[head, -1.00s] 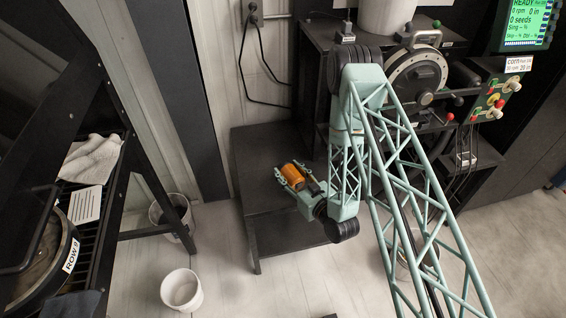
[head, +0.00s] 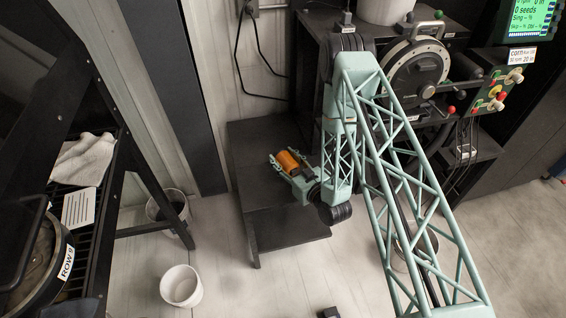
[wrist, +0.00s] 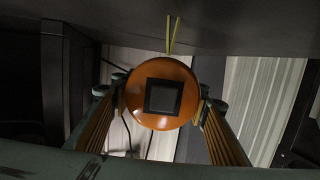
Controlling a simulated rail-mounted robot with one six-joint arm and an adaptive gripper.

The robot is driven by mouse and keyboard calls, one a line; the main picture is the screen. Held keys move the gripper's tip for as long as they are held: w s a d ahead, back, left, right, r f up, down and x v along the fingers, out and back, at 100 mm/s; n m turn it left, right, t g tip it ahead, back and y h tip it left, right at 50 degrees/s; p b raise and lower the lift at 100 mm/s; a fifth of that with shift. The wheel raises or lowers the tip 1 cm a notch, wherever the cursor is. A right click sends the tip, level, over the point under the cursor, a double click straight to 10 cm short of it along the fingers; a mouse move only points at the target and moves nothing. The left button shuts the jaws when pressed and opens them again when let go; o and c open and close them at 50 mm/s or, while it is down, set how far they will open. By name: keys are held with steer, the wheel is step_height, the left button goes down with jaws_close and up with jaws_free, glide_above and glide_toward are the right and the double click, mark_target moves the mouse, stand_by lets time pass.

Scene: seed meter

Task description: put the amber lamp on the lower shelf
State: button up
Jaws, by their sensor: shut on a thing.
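My gripper (head: 287,163) is shut on the amber lamp (head: 286,162), an orange cylinder held over the dark stand near the back wall. In the wrist view the lamp (wrist: 162,93) shows its round orange end with a black square, between the two fingers (wrist: 160,112). The stand has a higher dark top (head: 262,133) at the back and a dark surface (head: 285,229) nearer the front. I cannot tell which of these is the lower shelf, nor whether the lamp touches anything.
A machine with a round dial (head: 415,75) and a control panel (head: 495,90) stands right of the stand. A white bucket (head: 181,286) is on the floor at front left. A black rack (head: 100,150) with a cloth (head: 85,158) is at left.

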mark_target(294, 174)
steer(key=shift+f+b, duration=0.4)
steer(key=shift+f, duration=1.05)
steer(key=shift+f, duration=0.2)
steer(key=o, duration=0.9)
steer(key=shift+r, duration=0.25)
steer(key=p+v, duration=0.1)
steer(key=v, duration=1.1)
steer(key=shift+w, duration=0.1)
